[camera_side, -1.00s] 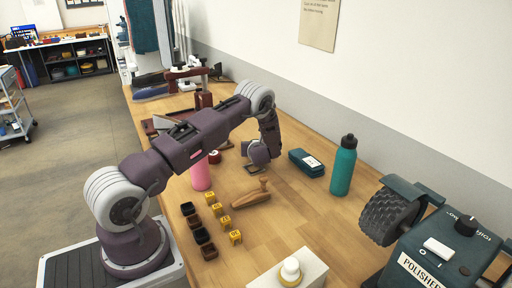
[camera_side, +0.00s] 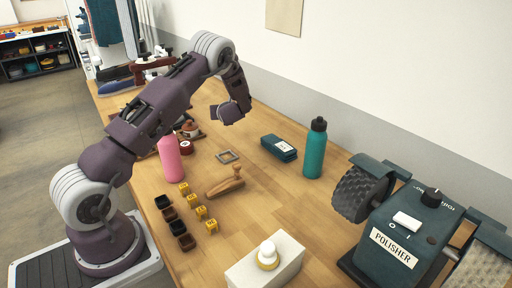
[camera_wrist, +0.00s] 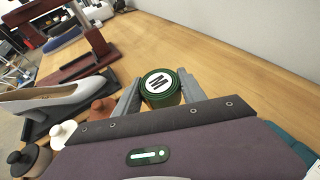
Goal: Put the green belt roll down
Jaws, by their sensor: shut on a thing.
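The green belt roll (camera_wrist: 160,87), with a white disc marked M on top, sits between the two grey fingers of my gripper (camera_wrist: 160,94) in the wrist view. My gripper is shut on it. In the side view my gripper (camera_side: 218,114) is up in the air above the wooden bench, and the roll is hidden or too small to make out there.
A polisher (camera_side: 395,240) is at right. A pale shoe (camera_wrist: 60,97) on a stand shows in the wrist view.

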